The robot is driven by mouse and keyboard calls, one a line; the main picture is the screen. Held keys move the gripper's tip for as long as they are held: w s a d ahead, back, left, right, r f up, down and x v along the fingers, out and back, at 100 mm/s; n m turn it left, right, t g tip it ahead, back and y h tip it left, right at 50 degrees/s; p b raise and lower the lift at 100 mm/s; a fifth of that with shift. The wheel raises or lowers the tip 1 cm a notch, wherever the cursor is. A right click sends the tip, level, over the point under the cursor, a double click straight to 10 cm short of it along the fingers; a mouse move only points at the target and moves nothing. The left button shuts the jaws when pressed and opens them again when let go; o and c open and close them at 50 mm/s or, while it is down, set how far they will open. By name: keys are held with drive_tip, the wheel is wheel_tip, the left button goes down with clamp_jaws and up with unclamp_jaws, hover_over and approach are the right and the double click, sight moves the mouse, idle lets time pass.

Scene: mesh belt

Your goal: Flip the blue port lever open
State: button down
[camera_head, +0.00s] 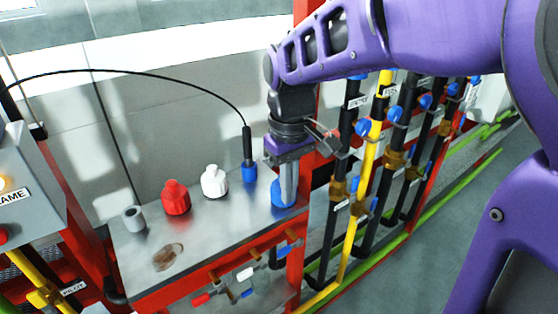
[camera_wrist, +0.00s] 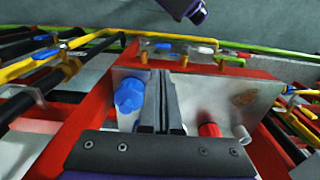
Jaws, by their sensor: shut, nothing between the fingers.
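A row of levers sits low at the front of the steel bench. The blue-handled lever (camera_head: 286,250) is at the right end of the row, below the bench's front edge; in the wrist view its blue handle (camera_wrist: 163,46) lies beyond my fingertips. A white handle (camera_head: 245,273) and a red handle (camera_head: 200,299) are further left. My gripper (camera_head: 288,198) points down over the bench's right corner, shut and empty, apart from the lever. It overlaps a blue cap (camera_head: 280,207) in the head view; the wrist view shows that cap (camera_wrist: 130,96) beside the fingers. I cannot tell whether they touch.
On the bench (camera_head: 215,235) stand a white cap (camera_head: 214,181), a red cap (camera_head: 176,197), a grey cylinder (camera_head: 133,218) and a blue fitting (camera_head: 249,173) with a black cable. Upright black and yellow pipes (camera_head: 366,165) with blue-handled valves stand right of the bench.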

sight(287, 246)
idle(0.3)
wheel_tip(287, 246, down, 14)
drive_tip(key=shift+f+b, duration=0.1)
drive_tip(key=shift+b, duration=0.75)
